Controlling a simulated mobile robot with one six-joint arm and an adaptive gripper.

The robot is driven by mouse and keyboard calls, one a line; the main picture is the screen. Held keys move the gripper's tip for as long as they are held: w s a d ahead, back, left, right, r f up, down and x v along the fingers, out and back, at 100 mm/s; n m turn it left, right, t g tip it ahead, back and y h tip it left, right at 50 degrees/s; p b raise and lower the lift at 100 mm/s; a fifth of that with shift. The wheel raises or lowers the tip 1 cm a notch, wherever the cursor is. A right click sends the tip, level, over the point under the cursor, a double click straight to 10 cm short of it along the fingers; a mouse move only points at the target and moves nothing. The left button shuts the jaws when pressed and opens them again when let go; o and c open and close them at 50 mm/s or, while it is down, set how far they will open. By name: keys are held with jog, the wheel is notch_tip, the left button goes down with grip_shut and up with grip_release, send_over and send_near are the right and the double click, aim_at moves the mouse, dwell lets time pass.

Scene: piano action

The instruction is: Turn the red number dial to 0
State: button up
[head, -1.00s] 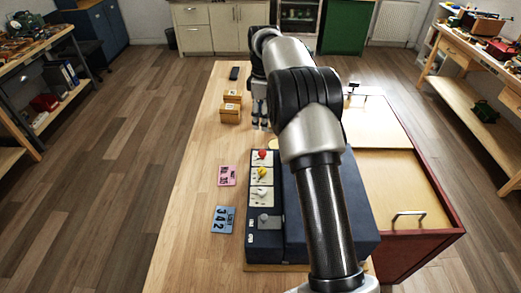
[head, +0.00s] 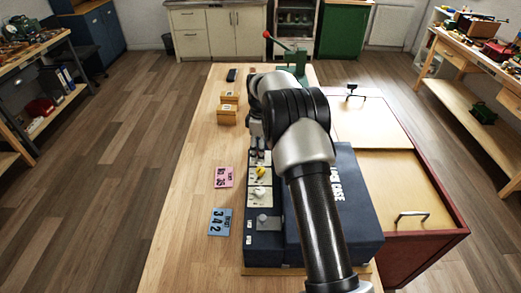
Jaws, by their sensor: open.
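The dark blue lock case (head: 352,205) sits on the wooden table. On its left strip are a yellow dial (head: 260,172), a white dial (head: 260,192) and a grey knob or handle (head: 264,222). The red dial at the far end of this strip is hidden behind my gripper (head: 257,155). My gripper points down right over that spot with its jaws open. I cannot tell whether the fingers touch the dial or stand around it, and its number cannot be read.
Small wooden boxes (head: 227,115) and a green press with a red-tipped lever (head: 290,60) stand farther back. A red-sided cabinet (head: 425,215) is at right. The table's left side is mostly clear.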

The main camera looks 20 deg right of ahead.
jog(key=shift+c, duration=0.2)
jog(key=c, duration=1)
jog(key=shift+c, duration=0.2)
